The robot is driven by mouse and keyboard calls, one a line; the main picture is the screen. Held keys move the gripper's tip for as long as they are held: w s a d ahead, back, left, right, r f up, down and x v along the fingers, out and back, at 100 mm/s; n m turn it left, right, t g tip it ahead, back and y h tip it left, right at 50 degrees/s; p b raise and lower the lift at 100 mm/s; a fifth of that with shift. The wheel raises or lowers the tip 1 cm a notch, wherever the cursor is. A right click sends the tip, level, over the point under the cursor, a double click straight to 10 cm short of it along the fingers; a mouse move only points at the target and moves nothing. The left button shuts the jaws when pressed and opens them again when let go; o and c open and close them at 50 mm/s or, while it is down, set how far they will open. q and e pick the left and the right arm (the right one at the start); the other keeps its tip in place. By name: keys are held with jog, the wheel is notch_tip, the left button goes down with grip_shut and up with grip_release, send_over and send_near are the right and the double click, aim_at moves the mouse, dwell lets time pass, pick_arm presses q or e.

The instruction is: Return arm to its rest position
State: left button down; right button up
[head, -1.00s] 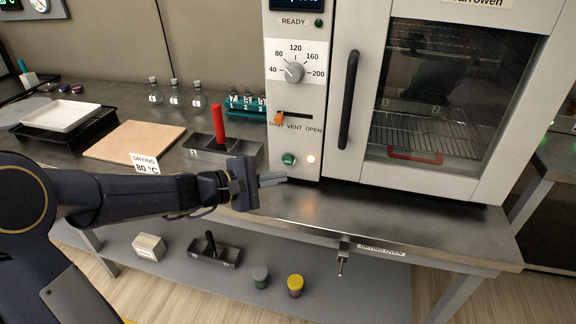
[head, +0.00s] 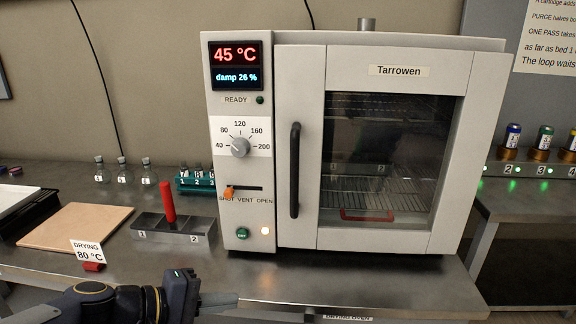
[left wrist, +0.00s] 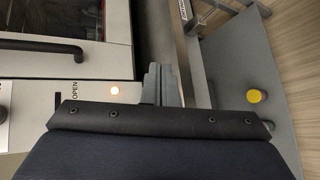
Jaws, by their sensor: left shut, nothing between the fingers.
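My left gripper (head: 217,302) is at the bottom of the head view, low in front of the bench edge and below the oven's control panel. Its fingers are shut with nothing between them and point right. In the left wrist view the closed fingers (left wrist: 161,85) show beside the oven's lit lamp. The drying oven (head: 385,130) stands on the bench with its door closed. Its display (head: 236,66) reads 45 °C and damp 26 %. The dial (head: 240,147) and the orange vent slider (head: 229,192) are on its panel. My right gripper is not in view.
A metal block (head: 178,229) with a red handle, a tan board (head: 75,226) and a DRYING 80 °C sign (head: 88,251) stand left of the oven. Flasks and a teal vial rack (head: 195,180) are behind. Several canisters stand on the right bench. The bench front is clear.

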pick_arm(q)
jog(key=s+a+f+m+g+y+p, duration=0.1)
jog(key=s+a+f+m+y, duration=0.25)
jog(key=s, duration=0.45)
jog(key=s+a+f+m+g+y, duration=0.1)
jog(key=s+a+f+m+y, duration=0.2)
jog(key=s, duration=0.5)
notch_tip(320, 180, up, 17)
jog(key=m+p, duration=0.1)
jog(key=p, duration=1.5)
jog(key=shift+w+y, duration=0.25)
jog(key=shift+y, duration=0.2)
